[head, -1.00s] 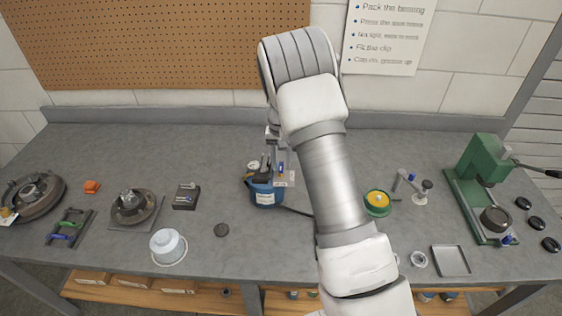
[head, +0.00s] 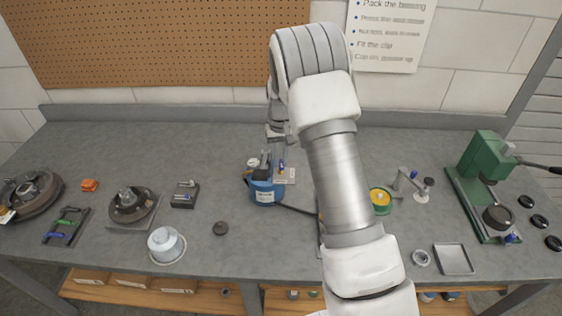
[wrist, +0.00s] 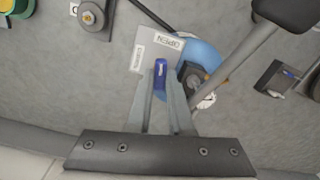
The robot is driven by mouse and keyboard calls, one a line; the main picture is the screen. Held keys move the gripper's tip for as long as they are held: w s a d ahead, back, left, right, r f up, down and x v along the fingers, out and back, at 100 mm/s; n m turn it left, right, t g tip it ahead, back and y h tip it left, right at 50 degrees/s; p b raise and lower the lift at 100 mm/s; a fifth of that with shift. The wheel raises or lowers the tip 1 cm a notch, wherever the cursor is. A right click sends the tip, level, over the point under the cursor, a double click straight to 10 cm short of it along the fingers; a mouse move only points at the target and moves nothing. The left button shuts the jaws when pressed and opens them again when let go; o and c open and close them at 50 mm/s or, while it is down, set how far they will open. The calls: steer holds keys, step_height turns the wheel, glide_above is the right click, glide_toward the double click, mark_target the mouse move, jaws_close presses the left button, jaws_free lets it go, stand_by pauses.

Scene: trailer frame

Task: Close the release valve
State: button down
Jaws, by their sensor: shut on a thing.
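A blue hand pump (head: 265,191) stands on the bench in the middle of the head view; it also shows in the wrist view (wrist: 203,54). A pale plate beside it carries an OPEN label (wrist: 168,40) and a CLOSED label (wrist: 138,58). The small blue valve handle (wrist: 160,70) lies by the plate, between the tips of my gripper (wrist: 160,88). My gripper is shut on this handle. In the head view the handle (head: 281,168) is tiny and my arm hides much of the gripper. I cannot tell which label the handle points to.
The pump's long lever (wrist: 240,55) rises close to the right finger. A dark hose (head: 297,209) runs right from the pump. A green-yellow gauge (head: 381,200) and a green press (head: 484,185) stand to the right. The bench behind the pump is mostly clear.

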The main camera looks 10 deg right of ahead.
steer(key=n+b, duration=0.1)
steer(key=n, duration=0.2)
steer(key=shift+n, duration=0.4)
steer(key=n+b, duration=0.1)
steer(key=n, duration=0.2)
steer(key=shift+n, duration=0.3)
steer(key=n, duration=0.3)
steer(key=shift+n, duration=2.4)
steer(key=c, duration=0.8)
jaws_free()
